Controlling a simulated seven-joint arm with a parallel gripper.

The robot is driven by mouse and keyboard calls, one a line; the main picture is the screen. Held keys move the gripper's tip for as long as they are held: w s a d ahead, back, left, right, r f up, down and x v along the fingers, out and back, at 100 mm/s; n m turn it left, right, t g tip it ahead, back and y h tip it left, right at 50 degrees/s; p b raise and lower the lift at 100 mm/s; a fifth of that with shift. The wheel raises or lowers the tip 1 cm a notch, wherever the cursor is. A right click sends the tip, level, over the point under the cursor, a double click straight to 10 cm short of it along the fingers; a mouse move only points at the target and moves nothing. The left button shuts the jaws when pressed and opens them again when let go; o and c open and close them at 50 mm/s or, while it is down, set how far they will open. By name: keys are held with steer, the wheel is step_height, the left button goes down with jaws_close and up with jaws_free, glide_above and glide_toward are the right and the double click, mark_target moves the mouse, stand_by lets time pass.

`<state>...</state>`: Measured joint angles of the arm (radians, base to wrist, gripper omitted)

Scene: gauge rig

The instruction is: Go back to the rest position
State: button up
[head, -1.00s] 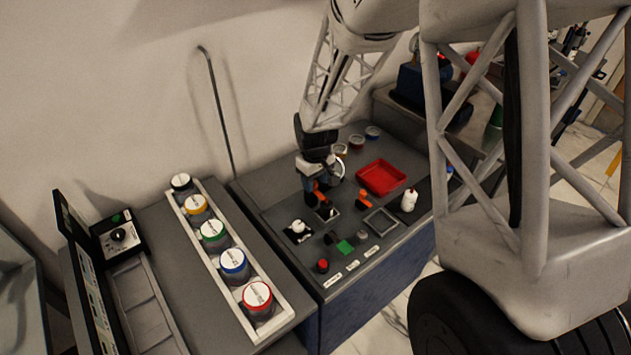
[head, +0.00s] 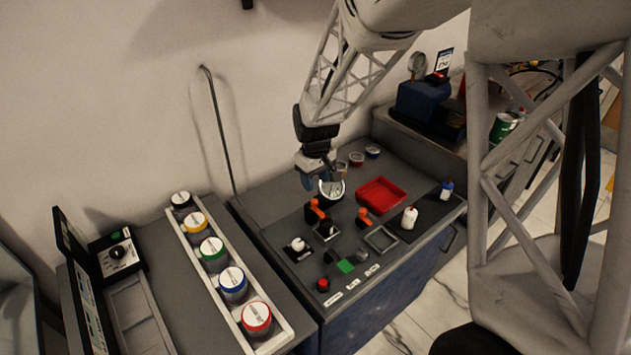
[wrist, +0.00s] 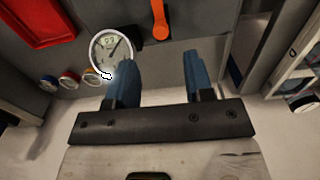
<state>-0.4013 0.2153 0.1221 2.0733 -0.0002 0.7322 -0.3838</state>
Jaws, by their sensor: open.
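My gripper (head: 322,183) hangs over the grey bench panel (head: 278,215), toward its back, beside a round white gauge (head: 331,190). In the wrist view, its two blue fingers (wrist: 157,80) are wide apart with nothing between them. The gauge (wrist: 110,49) shows there just left of the fingers, with a bright spot at its rim. An orange-handled lever (wrist: 161,20) lies beyond the fingertips. In the head view, one orange lever (head: 315,211) stands just below the gripper and another orange lever (head: 364,217) stands to its right.
A white rack (head: 276,326) holds several colour-lidded jars at left. A red button (head: 323,285) sits at the front. Small round tins (head: 372,152) stand behind.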

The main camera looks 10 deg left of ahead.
steer(key=shift+d+r, duration=0.1)
stand_by(0.3)
steer(key=s+d+r+m+t, duration=0.1)
steer(key=s+d+r+m, duration=0.4)
steer(key=s+d+r, duration=1.1)
steer(key=s+d+r+m, duration=0.1)
steer(key=s+d+m, duration=0.1)
steer(key=s+d, duration=0.3)
steer(key=s+d+r+m+t, duration=0.1)
steer(key=s+d, duration=0.5)
steer(key=s, duration=0.6)
steer(key=shift+s+r+m+t, duration=0.2)
steer(key=shift+r+m+t, duration=0.1)
steer(key=shift+r+m, duration=0.25)
